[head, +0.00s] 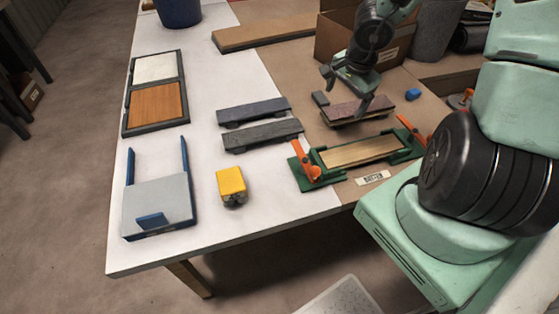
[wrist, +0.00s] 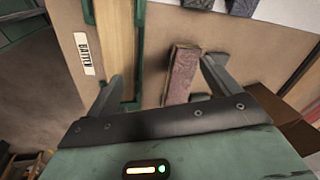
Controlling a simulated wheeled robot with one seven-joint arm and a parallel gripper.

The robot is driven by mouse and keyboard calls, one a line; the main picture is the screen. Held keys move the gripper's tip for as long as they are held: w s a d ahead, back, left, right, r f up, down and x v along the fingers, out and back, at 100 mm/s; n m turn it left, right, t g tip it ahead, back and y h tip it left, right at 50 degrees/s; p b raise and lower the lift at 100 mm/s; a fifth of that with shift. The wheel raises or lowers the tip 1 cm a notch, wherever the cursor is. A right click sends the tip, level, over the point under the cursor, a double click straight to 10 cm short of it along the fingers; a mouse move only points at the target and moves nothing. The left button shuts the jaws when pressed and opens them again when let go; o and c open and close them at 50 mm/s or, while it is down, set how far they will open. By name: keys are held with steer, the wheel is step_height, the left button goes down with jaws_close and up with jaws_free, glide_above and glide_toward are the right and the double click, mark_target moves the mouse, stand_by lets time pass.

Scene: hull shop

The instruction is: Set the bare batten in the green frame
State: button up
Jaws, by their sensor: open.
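The green frame (head: 300,178) lies at the front right of the table, with an upright orange lever at each end. A pale bare wood batten (head: 362,152) lies lengthwise inside it; the wrist view also shows this batten (wrist: 116,40) at left. Behind the frame is a reddish-brown, mottled strip (head: 352,112), apparently resting on something dark. My gripper (head: 349,92) is open and empty above this strip. In the wrist view the strip (wrist: 182,72) shows between my spread fingers, with no contact visible.
A batten label (head: 372,178) lies before the frame. Two dark grey strips (head: 262,134) lie to its left, with a yellow block (head: 231,181) nearer. A cardboard box (head: 335,50) stands close behind my gripper. A blue-and-grey holder (head: 158,205) and a panelled tray (head: 127,118) stand at far left.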

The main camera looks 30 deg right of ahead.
steer(key=w+a+r+n+t+y, duration=0.1)
steer(key=w+a+r+n, duration=0.15)
steer(key=a, duration=0.35)
steer(key=w+a+r+n+t, duration=0.1)
steer(key=w+a+r+n, duration=0.15)
steer(key=a, duration=0.25)
steer(key=s+a+r+n+y, duration=0.2)
steer(key=s+a+n, duration=0.15)
steer(key=a, duration=0.45)
steer(key=s+a+r+n+y, duration=0.1)
steer(key=s+a+n+y, duration=0.1)
steer(key=a+n, duration=0.45)
steer(key=s+a+r+n+g+h, duration=0.1)
steer(key=s+a+n+g, duration=0.1)
steer(key=s, duration=0.6)
steer(key=s+a+r+n+g+h, duration=0.2)
steer(key=s+a+n, duration=0.2)
steer(key=s+n, duration=0.3)
steer(key=s, duration=0.2)
steer(key=shift+s+a+h, duration=0.3)
steer(key=shift+a, duration=0.1)
